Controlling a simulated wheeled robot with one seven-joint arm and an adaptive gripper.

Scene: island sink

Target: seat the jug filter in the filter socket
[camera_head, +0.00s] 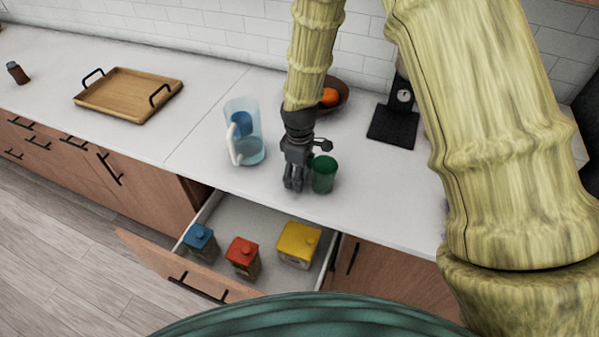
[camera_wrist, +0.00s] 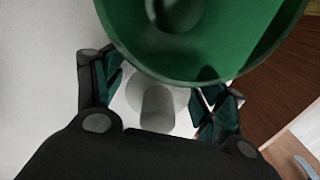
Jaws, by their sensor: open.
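A clear jug (camera_head: 245,153) with a white handle stands upright on the counter, left of my gripper (camera_head: 293,186). A blue insert (camera_head: 241,121) shows in its upper part, likely the filter socket. In the wrist view, a pale grey cylinder with a wider round part, likely the jug filter (camera_wrist: 157,108), shows between the open fingers of my gripper (camera_wrist: 157,95). I cannot tell whether the fingers touch it. It is not distinguishable in the head view. A green cup (camera_head: 324,175) stands close to the right of my gripper; its rim (camera_wrist: 205,80) fills the top of the wrist view.
An open drawer (camera_head: 222,212) below the counter's front edge holds a blue, a red and a yellow canister. A bowl (camera_head: 343,99) with orange fruit and a black scale (camera_head: 393,127) stand behind. A wooden tray (camera_head: 128,95) lies left. Counter (camera_head: 200,135) left of the jug is clear.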

